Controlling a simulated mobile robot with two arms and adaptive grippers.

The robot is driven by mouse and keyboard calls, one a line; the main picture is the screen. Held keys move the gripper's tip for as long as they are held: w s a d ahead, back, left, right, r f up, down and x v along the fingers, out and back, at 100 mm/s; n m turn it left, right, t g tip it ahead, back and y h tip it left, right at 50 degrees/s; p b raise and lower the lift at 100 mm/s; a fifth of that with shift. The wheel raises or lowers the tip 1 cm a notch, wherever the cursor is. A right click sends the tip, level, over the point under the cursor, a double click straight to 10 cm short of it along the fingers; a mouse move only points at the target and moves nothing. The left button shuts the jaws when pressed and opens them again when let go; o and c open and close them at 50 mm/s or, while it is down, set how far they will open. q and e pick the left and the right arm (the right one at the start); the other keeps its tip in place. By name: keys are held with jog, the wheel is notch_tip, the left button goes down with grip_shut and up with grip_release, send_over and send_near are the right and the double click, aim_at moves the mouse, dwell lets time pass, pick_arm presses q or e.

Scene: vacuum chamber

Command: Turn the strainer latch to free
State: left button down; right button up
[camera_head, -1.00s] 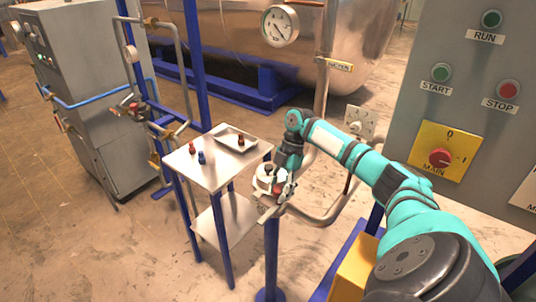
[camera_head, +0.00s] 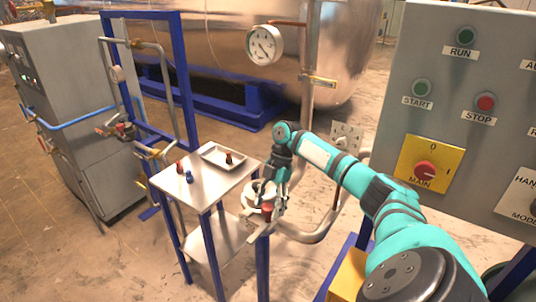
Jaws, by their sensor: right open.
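The strainer (camera_head: 255,197) is a small pale, round-topped body on a blue post, beside the right edge of the small table. A dark red part (camera_head: 267,208) shows on its near side; whether it is the latch I cannot tell. My right gripper (camera_head: 272,203) points down at the strainer from above, open, its fingers close around or beside the red part. The fingers and arm hide part of the strainer, and contact cannot be made out. My left gripper is not in view.
The small metal table (camera_head: 200,183) holds a tray (camera_head: 226,158) and several small red and blue pieces. A grey panel (camera_head: 470,90) with buttons and a red MAIN switch (camera_head: 425,168) stands at the right. A pressure gauge (camera_head: 264,45) and pipes rise behind the strainer.

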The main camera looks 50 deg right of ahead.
jog(key=v, duration=1)
jog(key=shift+r, duration=0.35)
jog(key=shift+d, duration=0.1)
